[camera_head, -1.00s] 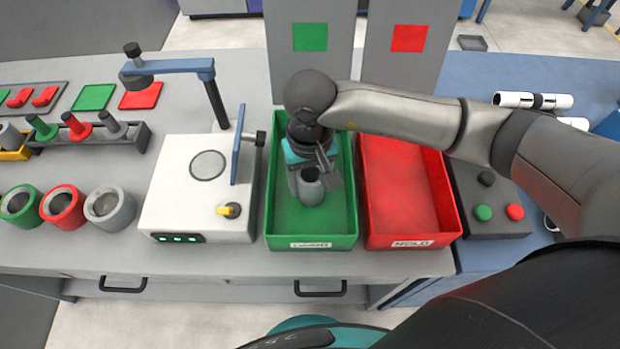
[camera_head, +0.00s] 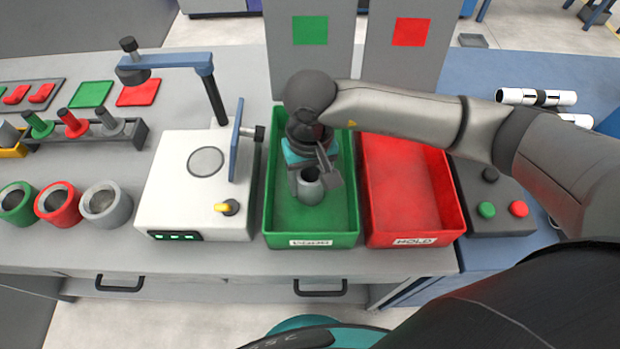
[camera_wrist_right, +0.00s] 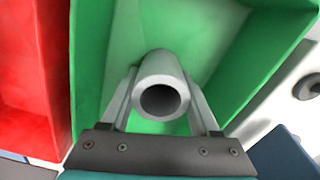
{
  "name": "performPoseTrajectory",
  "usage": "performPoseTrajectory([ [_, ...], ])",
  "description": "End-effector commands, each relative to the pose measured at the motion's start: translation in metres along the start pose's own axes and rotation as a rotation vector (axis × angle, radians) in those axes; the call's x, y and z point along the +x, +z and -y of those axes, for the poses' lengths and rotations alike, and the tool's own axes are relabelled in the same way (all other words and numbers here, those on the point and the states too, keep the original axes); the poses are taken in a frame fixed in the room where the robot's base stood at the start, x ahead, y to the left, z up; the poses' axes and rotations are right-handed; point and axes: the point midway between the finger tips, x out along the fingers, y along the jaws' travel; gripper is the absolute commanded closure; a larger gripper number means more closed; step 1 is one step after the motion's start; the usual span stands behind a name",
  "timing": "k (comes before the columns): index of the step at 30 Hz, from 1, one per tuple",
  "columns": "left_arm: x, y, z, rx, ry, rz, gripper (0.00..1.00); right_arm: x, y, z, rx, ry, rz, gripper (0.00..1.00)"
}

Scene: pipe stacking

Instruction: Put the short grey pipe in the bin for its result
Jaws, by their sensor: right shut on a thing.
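The short grey pipe (camera_head: 309,187) is upright inside the green bin (camera_head: 311,242), in its front half. My right gripper (camera_head: 318,178) is shut on it, reaching down into the bin from above. In the right wrist view the pipe (camera_wrist_right: 161,90) sits between the two fingers (camera_wrist_right: 160,108) with its open end facing the camera. The green bin (camera_wrist_right: 215,40) surrounds it there. I cannot tell whether the pipe touches the bin floor. The red bin (camera_head: 408,195), with a HOLD label, stands right beside the green bin and looks empty. My left gripper is not in view.
A white test device (camera_head: 187,200) with three green lights stands left of the green bin, with an upright blue plate (camera_head: 236,140). Green, red and grey rings (camera_head: 105,203) lie farther left. A button box (camera_head: 490,205) is right of the red bin. Panels stand behind the bins.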

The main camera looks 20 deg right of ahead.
Motion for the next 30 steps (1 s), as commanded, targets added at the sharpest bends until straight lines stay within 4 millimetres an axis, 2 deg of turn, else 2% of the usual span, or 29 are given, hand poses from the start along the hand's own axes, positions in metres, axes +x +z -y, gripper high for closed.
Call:
performPoseTrajectory([
  [2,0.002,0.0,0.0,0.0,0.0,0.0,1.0,0.001,0.0,0.0,0.0,0.0,-0.001,0.98],
  [3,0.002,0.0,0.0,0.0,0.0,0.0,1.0,0.001,0.0,0.0,0.0,0.0,-0.001,0.36],
  [12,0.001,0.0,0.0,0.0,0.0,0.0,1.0,0.001,0.0,0.0,0.0,0.0,0.0,0.03],
  [20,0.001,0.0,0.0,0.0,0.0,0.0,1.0,0.001,0.0,0.0,0.0,0.0,0.0,0.03],
  [23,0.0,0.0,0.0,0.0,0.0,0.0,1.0,-0.006,-0.001,0.0,0.0,-0.001,-0.002,0.03],
  [26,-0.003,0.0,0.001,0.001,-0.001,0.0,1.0,-0.02,-0.001,0.0,-0.001,-0.001,-0.004,0.03],
  [30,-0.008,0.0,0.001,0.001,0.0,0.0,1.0,-0.052,-0.002,0.0,-0.001,-0.001,-0.007,0.03],
])
